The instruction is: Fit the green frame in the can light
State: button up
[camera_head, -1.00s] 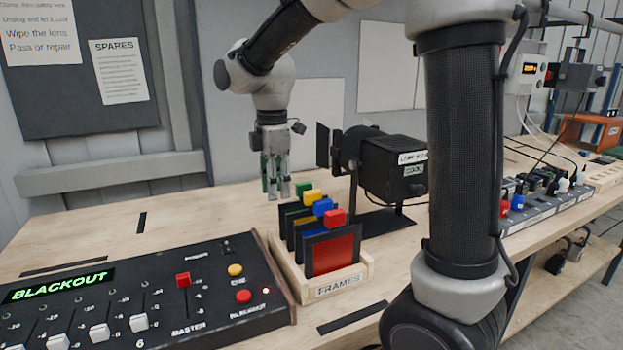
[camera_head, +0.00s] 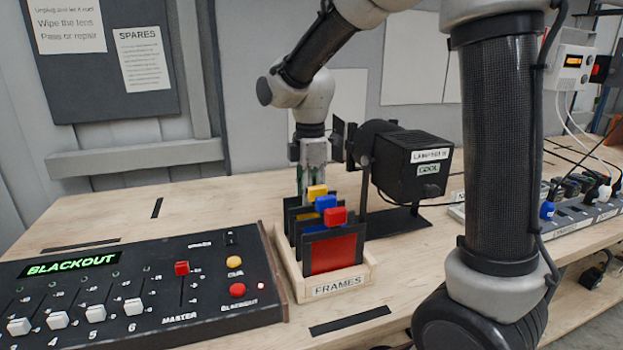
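The FRAMES box (camera_head: 361,278) is a wooden rack on the bench, holding colour frames upright. The red frame (camera_head: 334,252) is at the front, with the blue tab (camera_head: 326,203) and yellow tab (camera_head: 317,191) behind it. The green frame's tab does not show now; my gripper and the yellow tab cover its place at the back. My gripper (camera_head: 310,188) points down there, its fingertips partly hidden behind the yellow tab. I cannot tell whether it grips the green frame. The black can light (camera_head: 408,160), labelled COOL, stands right of the box, its front towards the left.
A lighting desk (camera_head: 130,295) reading BLACKOUT fills the front left. A power strip (camera_head: 590,222) with plugs and cables lies at the right. Dark tape strips mark the bench. The bench is bare behind the desk, left of the box.

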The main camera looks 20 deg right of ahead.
jog(key=shift+f, duration=1.5)
grip_shut()
jog(key=shift+r, duration=0.15)
jog(key=shift+r, duration=2.85)
